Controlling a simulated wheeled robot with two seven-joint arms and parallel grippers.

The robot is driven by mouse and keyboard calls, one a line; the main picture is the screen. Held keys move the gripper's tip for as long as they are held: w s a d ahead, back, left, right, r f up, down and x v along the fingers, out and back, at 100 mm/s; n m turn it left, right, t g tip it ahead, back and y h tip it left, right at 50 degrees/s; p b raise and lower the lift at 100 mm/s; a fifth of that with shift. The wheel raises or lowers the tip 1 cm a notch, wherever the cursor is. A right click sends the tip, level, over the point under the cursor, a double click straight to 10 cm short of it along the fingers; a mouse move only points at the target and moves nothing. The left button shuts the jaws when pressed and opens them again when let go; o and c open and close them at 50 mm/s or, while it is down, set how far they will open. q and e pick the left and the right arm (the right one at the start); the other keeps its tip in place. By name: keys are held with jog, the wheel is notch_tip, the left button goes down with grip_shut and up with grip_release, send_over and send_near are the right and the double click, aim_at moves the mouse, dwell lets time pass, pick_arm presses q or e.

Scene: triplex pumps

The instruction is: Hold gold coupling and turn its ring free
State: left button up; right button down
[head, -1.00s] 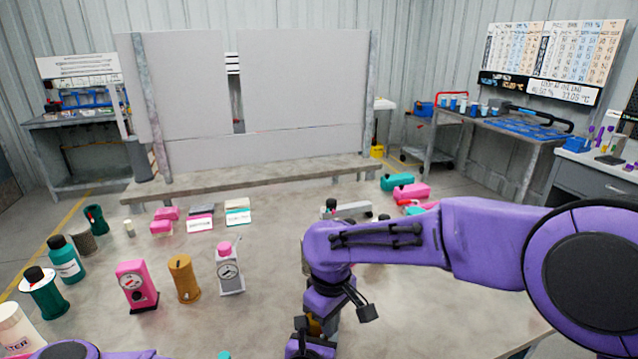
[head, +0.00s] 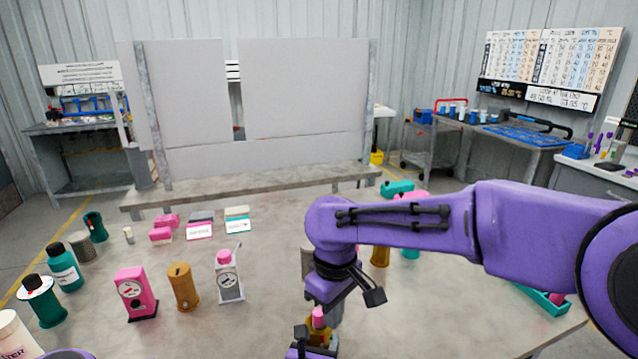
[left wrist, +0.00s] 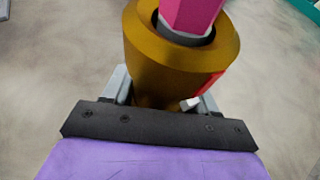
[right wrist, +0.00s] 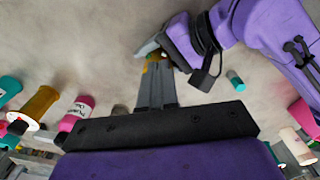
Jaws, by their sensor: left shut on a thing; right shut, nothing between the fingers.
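The gold coupling (left wrist: 150,55) is large in the left wrist view, with a pink faceted piece (left wrist: 190,14) seated in a grey collar in its top. A red mark shows on its side. My left gripper (left wrist: 160,98) is shut on its lower part. In the head view the gold coupling (head: 318,334) and its pink piece (head: 318,316) show at the bottom, partly hidden. My right gripper (right wrist: 155,80) is shut and empty. In the right wrist view its tips overlap the coupling (right wrist: 153,60), so I cannot tell whether they touch it.
A pink gauge unit (head: 135,292), a gold cylinder (head: 183,287) and a grey gauge unit (head: 228,277) stand on the table to the left. Green bottles (head: 64,266) stand further left. A green tray (head: 543,300) lies at the right. Bare tabletop surrounds the coupling.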

pick_arm(q)
jog(key=o, duration=1.4)
